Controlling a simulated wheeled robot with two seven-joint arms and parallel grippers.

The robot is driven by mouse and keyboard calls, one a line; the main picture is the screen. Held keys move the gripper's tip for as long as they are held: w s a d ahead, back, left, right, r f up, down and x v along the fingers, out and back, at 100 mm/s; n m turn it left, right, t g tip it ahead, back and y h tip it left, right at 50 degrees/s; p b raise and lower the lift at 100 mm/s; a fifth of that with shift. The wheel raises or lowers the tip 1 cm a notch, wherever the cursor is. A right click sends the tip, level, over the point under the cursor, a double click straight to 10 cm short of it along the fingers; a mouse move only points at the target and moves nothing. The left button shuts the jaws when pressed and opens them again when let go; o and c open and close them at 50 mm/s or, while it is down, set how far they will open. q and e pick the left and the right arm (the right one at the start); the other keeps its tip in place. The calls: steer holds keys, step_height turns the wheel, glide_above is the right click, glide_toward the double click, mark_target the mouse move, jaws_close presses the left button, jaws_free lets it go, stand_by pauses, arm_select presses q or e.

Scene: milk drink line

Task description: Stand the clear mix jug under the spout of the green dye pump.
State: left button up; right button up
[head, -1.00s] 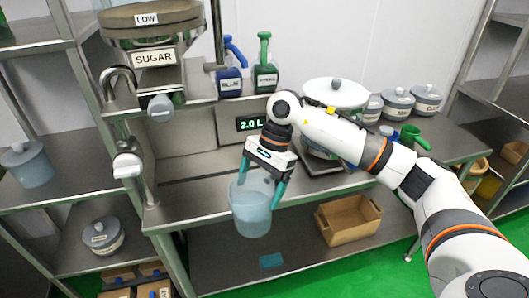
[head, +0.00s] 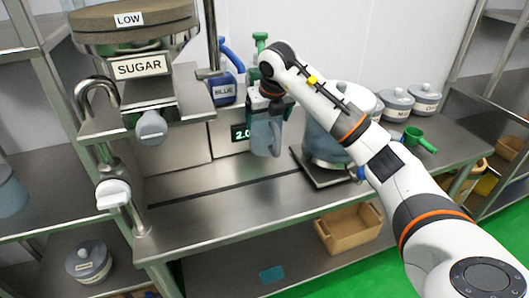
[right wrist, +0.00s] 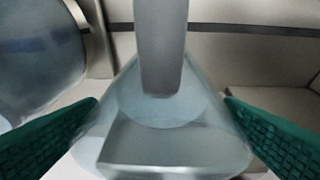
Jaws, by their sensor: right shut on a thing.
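The clear mix jug (head: 265,138) hangs in my right gripper (head: 269,108), above the steel counter and in front of the panel with the green readout. In the right wrist view the see-through jug (right wrist: 165,140) fills the space between the two green fingers, with a grey upright part (right wrist: 160,50) that looks like its handle. The green dye pump (head: 260,42) stands on the shelf behind; my gripper and wrist hide its bottle and spout, so I cannot tell how the jug lines up with it. My left gripper is not in view.
The blue pump (head: 225,75) stands left of the green one. A large lidded pot (head: 325,150) on a scale is close on the right. The sugar hopper (head: 140,65) and its tap stand at left. The counter front (head: 215,205) is clear.

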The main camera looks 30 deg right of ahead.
mark_target(268, 141)
step_height(268, 141, down, 8)
steer(key=shift+s+r+p, duration=0.1)
steer(key=shift+r+p, duration=0.15)
steer(key=shift+p, duration=0.15)
steer(key=o, duration=1.6)
steer(key=b+v, duration=0.1)
steer(key=v, duration=1.1)
steer(key=shift+a, duration=0.1)
